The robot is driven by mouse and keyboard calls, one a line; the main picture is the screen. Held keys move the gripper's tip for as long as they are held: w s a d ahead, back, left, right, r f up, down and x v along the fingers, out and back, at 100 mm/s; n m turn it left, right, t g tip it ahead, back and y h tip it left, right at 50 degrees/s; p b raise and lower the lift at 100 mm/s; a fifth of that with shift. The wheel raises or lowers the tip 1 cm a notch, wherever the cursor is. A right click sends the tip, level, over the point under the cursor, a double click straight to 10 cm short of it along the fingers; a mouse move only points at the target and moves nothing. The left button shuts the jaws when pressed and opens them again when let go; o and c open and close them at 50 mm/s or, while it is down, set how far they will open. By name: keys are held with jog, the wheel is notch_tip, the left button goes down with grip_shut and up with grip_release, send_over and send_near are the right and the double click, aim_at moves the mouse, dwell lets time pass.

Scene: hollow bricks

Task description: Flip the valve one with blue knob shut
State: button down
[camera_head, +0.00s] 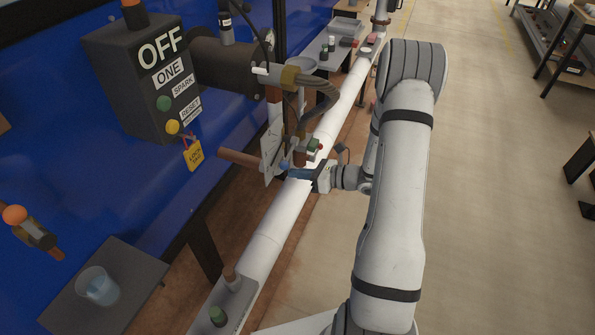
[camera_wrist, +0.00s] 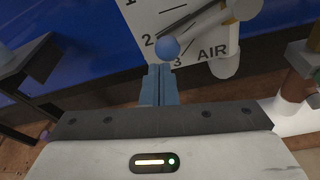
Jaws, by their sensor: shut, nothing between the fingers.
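The valve's blue knob (camera_wrist: 167,47) shows as a ball in the wrist view, in front of a white plate (camera_wrist: 190,20) marked 2, 3 and AIR. A grey lever (camera_wrist: 205,22) runs from near the knob to the upper right. My gripper (camera_wrist: 160,70) is shut and empty, its blue fingertips just below the knob; I cannot tell whether they touch it. In the head view my gripper (camera_head: 292,174) is beside the blue knob (camera_head: 284,165) at the plate's (camera_head: 271,148) lower edge, above the white pipe.
A grey box (camera_head: 140,75) labelled OFF and ONE hangs on the blue wall at the left. A long white pipe (camera_head: 262,240) runs below my gripper. A small red and green part (camera_head: 314,147) sits close by. A cup (camera_head: 98,287) stands on a shelf at the lower left.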

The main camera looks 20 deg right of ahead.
jog(key=f+b+v, duration=0.1)
jog(key=v, duration=1)
jog(key=shift+s+f, duration=0.2)
jog(key=shift+s, duration=0.15)
